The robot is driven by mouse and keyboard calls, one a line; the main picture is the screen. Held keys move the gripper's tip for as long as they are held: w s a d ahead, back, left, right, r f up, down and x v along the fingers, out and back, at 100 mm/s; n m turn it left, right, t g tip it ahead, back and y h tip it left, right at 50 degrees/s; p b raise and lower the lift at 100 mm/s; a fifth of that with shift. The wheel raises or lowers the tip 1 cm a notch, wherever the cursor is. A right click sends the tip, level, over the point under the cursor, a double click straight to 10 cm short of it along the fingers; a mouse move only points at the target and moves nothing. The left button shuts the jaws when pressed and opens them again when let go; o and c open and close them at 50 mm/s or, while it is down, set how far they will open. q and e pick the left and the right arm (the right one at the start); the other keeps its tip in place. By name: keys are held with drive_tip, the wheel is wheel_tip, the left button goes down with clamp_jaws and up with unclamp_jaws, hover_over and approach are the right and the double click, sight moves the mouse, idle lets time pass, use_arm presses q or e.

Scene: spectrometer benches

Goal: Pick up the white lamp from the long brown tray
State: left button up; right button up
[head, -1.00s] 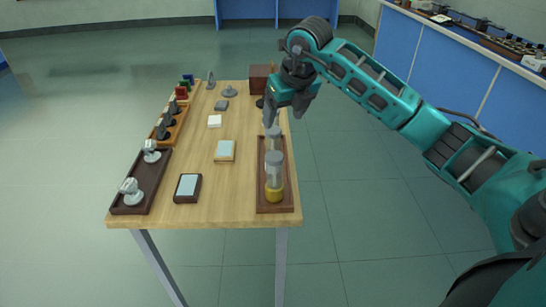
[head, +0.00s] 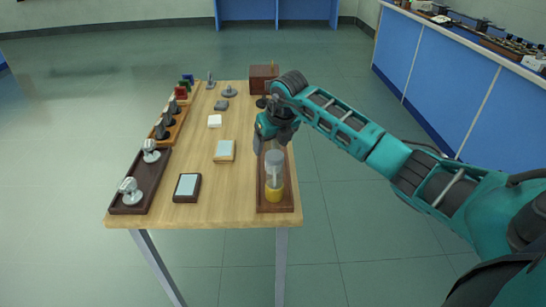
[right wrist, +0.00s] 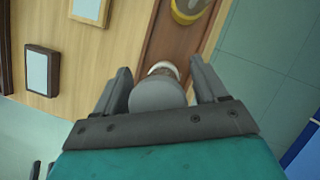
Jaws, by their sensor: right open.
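The long brown tray (head: 264,205) lies along the right edge of the wooden table. The white lamp (right wrist: 162,70) shows in the right wrist view as a grey rounded top with a white ring at its base. It stands between the spread fingers of my right gripper (right wrist: 160,68), with its top near the palm. The gripper is open and I see no grip on the lamp. A yellow-based lamp (head: 274,188) stands nearer in the same tray. My left gripper is out of view.
A dark tray (head: 130,209) with two silvery pieces is at the table's left. A brown box (head: 262,76) stands at the far right corner.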

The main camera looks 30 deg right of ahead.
drive_tip(key=shift+c, duration=0.2)
drive_tip(key=c, duration=1.1)
drive_tip(key=shift+r, duration=0.1)
drive_tip(key=shift+c, duration=0.3)
drive_tip(key=shift+r, duration=0.1)
